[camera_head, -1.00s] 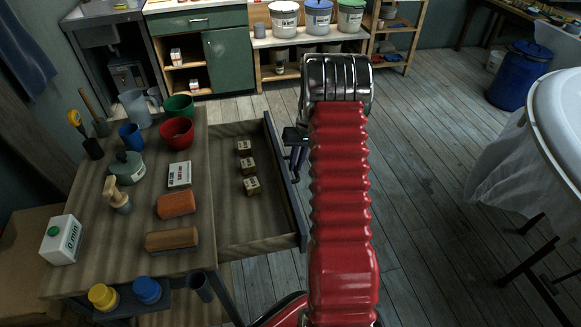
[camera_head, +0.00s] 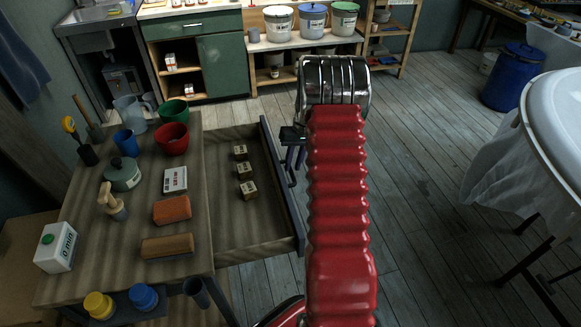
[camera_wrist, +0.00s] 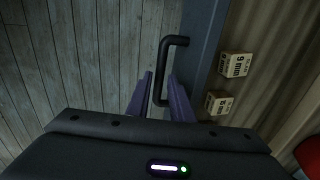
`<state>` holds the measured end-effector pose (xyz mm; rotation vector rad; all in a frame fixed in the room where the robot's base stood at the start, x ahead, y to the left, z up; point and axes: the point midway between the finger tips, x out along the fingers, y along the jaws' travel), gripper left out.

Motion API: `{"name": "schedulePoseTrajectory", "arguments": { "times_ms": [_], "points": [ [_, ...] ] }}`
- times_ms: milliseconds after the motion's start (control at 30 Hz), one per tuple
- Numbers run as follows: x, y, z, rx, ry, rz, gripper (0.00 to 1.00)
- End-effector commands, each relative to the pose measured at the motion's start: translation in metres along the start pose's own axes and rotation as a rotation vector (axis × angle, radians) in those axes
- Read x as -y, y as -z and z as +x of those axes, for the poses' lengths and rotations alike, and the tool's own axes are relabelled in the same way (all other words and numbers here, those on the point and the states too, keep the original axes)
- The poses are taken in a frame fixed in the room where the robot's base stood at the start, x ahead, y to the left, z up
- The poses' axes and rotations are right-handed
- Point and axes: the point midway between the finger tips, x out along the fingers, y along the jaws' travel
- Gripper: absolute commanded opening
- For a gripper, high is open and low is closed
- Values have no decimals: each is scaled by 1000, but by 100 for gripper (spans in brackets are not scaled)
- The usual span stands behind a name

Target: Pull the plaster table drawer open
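The table drawer (camera_head: 240,225) stands pulled out to the right of the wooden table (camera_head: 140,215), with its inside showing. Its dark front panel also shows in the wrist view (camera_wrist: 203,40). The black bar handle (camera_wrist: 165,65) is on the outside of that front and shows partly in the head view (camera_head: 292,173). My gripper (camera_wrist: 160,75) is open, its two purple fingers apart. The handle's bar runs between the fingers, with a visible gap around it. In the head view my gripper (camera_head: 295,157) is beside the drawer front, partly hidden by my arm.
Small labelled blocks (camera_head: 245,171) lie in the drawer. Pots, bottles, a brush and sponge-like blocks crowd the tabletop. The plank floor (camera_head: 420,170) between is clear.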

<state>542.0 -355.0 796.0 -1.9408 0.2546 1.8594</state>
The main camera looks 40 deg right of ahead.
Motion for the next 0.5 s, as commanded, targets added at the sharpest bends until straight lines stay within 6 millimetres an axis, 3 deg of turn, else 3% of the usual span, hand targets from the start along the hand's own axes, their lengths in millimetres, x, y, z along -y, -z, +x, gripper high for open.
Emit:
{"name": "schedulePoseTrajectory", "arguments": {
  "times_ms": [500],
  "points": [
    [0,3,-90,-7,-1,1,20]
  ]
}}
